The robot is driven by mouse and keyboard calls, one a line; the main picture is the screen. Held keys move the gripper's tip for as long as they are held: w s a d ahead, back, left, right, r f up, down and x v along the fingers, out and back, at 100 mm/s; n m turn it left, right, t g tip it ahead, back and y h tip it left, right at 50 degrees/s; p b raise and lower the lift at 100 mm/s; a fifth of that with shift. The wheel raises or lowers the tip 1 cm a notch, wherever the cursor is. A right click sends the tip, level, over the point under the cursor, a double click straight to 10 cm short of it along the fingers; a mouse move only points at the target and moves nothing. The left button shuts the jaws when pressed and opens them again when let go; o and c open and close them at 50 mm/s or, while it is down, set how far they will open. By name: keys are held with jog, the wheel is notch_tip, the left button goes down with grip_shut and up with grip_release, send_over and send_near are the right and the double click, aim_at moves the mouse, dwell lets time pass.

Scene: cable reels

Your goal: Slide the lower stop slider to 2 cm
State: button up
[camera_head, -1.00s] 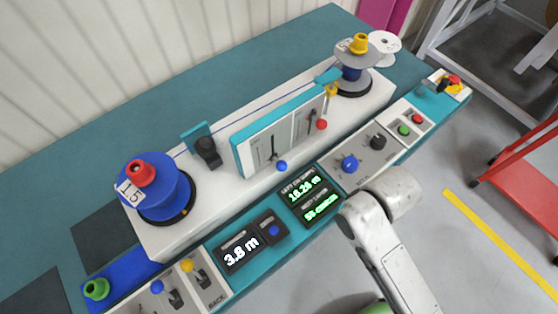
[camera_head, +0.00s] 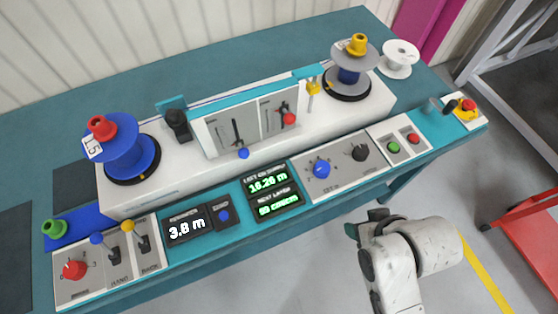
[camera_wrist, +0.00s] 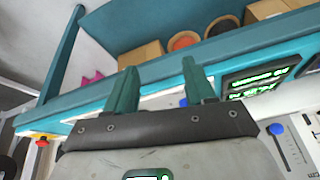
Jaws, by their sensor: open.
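An upright white panel (camera_head: 215,138) on the machine carries two slotted scales. A slider with a blue knob (camera_head: 243,153) sits low in the left slot, and one with a red knob (camera_head: 289,119) is in the right slot. Their labels and scale marks are too small to read, so I cannot tell which is the lower stop. My gripper (camera_head: 374,216) is in front of the bench's front edge, well to the right of and apart from both knobs. In the wrist view its two teal fingers (camera_wrist: 160,85) are spread with nothing between them.
A blue reel (camera_head: 130,150) and a grey reel (camera_head: 350,68) flank the panel. The front console holds displays (camera_head: 276,195), a blue dial (camera_head: 321,168), a black dial (camera_head: 359,152) and an emergency stop (camera_head: 467,108). A red cart (camera_head: 525,205) stands at right. Floor before the bench is open.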

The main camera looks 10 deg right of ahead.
jog(key=w+a+r+n+t+y+b, duration=0.2)
jog(key=w+a+r+t+y+b, duration=0.15)
jog(key=w+a, duration=0.4)
jog(key=n+t+y+b, duration=0.1)
jog(key=t+y+b, duration=0.2)
jog(key=t, duration=0.1)
send_near(247, 156)
jog(key=p+x, duration=0.1)
jog(key=x, duration=0.8)
jog(key=shift+w+a, duration=0.1)
grip_shut()
